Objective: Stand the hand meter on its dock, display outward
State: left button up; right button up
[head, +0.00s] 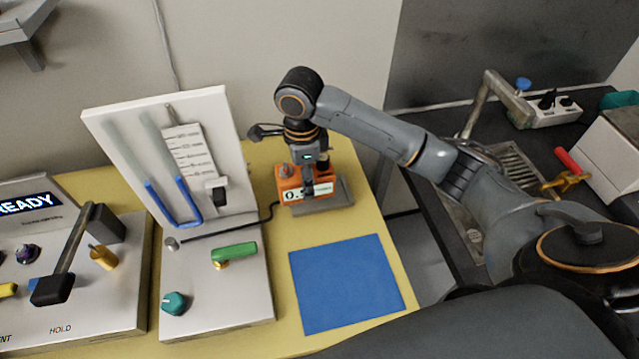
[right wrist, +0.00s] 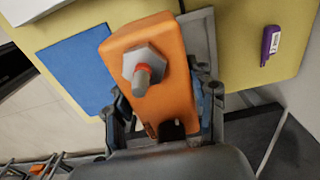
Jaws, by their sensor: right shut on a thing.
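The orange hand meter (head: 291,187) is upright at the grey dock (head: 338,196) at the back of the yellow bench, its pale display with dark digits facing the head camera. My right gripper (head: 309,183) reaches down from above and is shut on the meter. The right wrist view shows the meter (right wrist: 177,95) between the fingers of the gripper (right wrist: 163,96), with a hex nut and a red-ringed stub on its top. Part of the grey dock (right wrist: 201,38) shows behind it. Whether the meter's base touches the dock is hard to tell. My left gripper is out of view.
A black cable (head: 235,230) runs from the meter to the white manometer stand (head: 218,310). A blue mat (head: 347,284) lies clear in front of the dock. A control panel (head: 100,325) stands at left, and a dark sink counter (head: 430,170) at right.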

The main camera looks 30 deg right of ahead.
jog(key=w+d+f, duration=0.1)
jog(key=f, duration=0.1)
jog(key=w+d+f, duration=0.1)
jog(key=d+f, duration=0.1)
jog(key=w+d+f, duration=0.2)
jog(key=shift+d+f, duration=0.1)
jog(key=shift+d, duration=0.1)
jog(key=shift+w+d+f+p, duration=0.15)
jog(key=shift+f+p, duration=0.15)
jog(key=shift+f, duration=1.5)
jog(key=o, duration=1.5)
jog(key=shift+f, duration=0.15)
notch_tip(320, 180, up, 12)
jog(key=shift+r+b, duration=0.15)
jog(key=shift+b, duration=0.2)
